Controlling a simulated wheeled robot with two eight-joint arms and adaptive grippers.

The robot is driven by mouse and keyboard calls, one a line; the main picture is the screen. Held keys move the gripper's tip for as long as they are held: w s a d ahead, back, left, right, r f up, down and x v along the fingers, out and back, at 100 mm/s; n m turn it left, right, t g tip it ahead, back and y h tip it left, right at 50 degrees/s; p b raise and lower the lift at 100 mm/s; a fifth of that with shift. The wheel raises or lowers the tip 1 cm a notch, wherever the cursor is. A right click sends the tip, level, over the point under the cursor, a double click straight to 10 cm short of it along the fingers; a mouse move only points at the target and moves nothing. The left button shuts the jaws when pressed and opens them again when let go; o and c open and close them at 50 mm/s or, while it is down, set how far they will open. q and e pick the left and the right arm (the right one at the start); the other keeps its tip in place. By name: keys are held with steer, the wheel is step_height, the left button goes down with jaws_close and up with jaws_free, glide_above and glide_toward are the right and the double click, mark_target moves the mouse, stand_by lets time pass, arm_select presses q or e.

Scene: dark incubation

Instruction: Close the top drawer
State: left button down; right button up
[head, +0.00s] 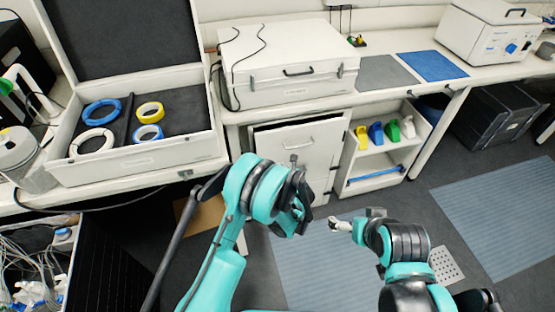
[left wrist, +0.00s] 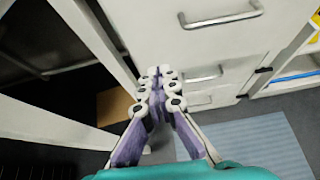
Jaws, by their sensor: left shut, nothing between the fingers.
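The top drawer (head: 275,140) is in the white cabinet under the counter, with a bar handle on its front. A dark gap shows above its front in the head view, so it appears to stand out a little; how far is unclear. In the left wrist view its front (left wrist: 225,45) is at the upper right, with more handled drawers below. My left gripper (left wrist: 158,73) is shut and empty, in front of the cabinet to the left of the handles. I cannot tell whether it touches the drawer. My right gripper (head: 335,224) is low over the floor, away from the cabinet; its fingers are too small to read.
A white case (head: 290,70) stands on the counter above the drawers. An open case (head: 140,165) with coloured rings is at the left. An open shelf (head: 375,170) with coloured items is right of the cabinet.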

mark_target(272, 145)
arm_select(q)
steer(key=b+x, duration=0.1)
steer(key=x, duration=0.3)
steer(key=b+x, duration=0.2)
steer(key=x, duration=0.2)
steer(key=r+b+x, duration=0.1)
steer(key=x, duration=0.3)
steer(key=shift+w+a, duration=0.1)
steer(key=shift+w, duration=0.15)
steer(key=shift+w+a+r, duration=0.15)
steer(key=shift+w+r, duration=0.05)
steer(key=shift+w, duration=0.3)
steer(key=w, duration=0.1)
steer(key=w+a, duration=0.1)
steer(key=w, duration=0.2)
steer(key=shift+w+a, duration=0.25)
steer(key=shift+w, duration=0.05)
steer(key=shift+w+r, duration=0.1)
steer(key=shift+r, duration=0.05)
